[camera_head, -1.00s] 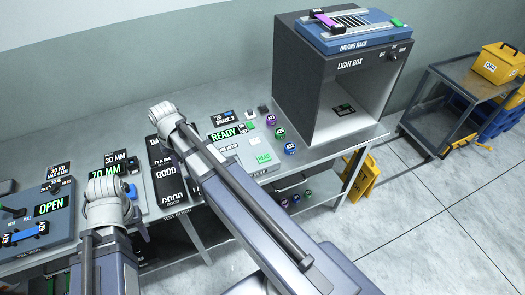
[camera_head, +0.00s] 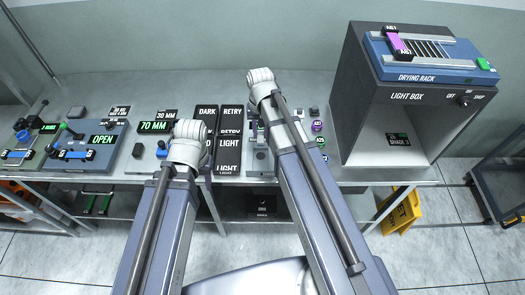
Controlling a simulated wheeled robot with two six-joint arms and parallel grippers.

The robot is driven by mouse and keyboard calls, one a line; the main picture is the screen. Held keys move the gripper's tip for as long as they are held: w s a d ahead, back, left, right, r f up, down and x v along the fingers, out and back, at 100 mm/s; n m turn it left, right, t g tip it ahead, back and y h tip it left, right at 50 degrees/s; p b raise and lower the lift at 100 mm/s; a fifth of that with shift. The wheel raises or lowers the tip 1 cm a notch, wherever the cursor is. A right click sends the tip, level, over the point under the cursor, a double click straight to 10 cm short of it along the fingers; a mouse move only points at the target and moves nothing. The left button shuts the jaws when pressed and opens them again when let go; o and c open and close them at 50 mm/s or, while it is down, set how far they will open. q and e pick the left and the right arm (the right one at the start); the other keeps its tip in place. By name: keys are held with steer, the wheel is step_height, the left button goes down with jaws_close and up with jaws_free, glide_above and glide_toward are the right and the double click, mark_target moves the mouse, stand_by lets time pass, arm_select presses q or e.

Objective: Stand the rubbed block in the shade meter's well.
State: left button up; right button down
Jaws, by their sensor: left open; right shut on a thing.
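The wrist of my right gripper (camera_head: 262,80) is over the far part of the bench, right of the dark label boards. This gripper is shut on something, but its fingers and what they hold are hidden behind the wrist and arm. A grey device, which looks like the shade meter (camera_head: 259,162), lies partly under my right arm. Its well and screen are covered by the arm. My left gripper (camera_head: 190,135) is open and hangs over the front of the bench by the 70 MM display. Its fingertips are hidden. I cannot make out the rubbed block.
Dark boards (camera_head: 229,140) reading DARK, RETRY and LIGHT stand between my wrists. The light box (camera_head: 350,100), with the drying rack (camera_head: 425,60) on top, is at the right. A device reading OPEN (camera_head: 102,140) is at the left. Small coloured pots (camera_head: 318,126) sit right of my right arm.

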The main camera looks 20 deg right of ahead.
mark_target(261, 145)
step_height(261, 145, up, 3)
steer(key=shift+f+p, duration=0.1)
steer(key=shift+p, duration=0.6)
arm_select(q)
step_height(261, 145, down, 8)
steer(key=b, duration=1)
steer(key=shift+r, duration=0.25)
arm_select(e)
step_height(261, 145, down, 10)
steer(key=shift+f, duration=0.15)
arm_select(q)
steer(key=shift+b, duration=0.3)
arm_select(e)
steer(key=shift+f, duration=0.1)
steer(key=shift+f, duration=0.15)
arm_select(q)
steer(key=shift+f, duration=0.1)
arm_select(e)
steer(key=c, duration=0.7)
jaws_free()
steer(key=shift+o, duration=0.2)
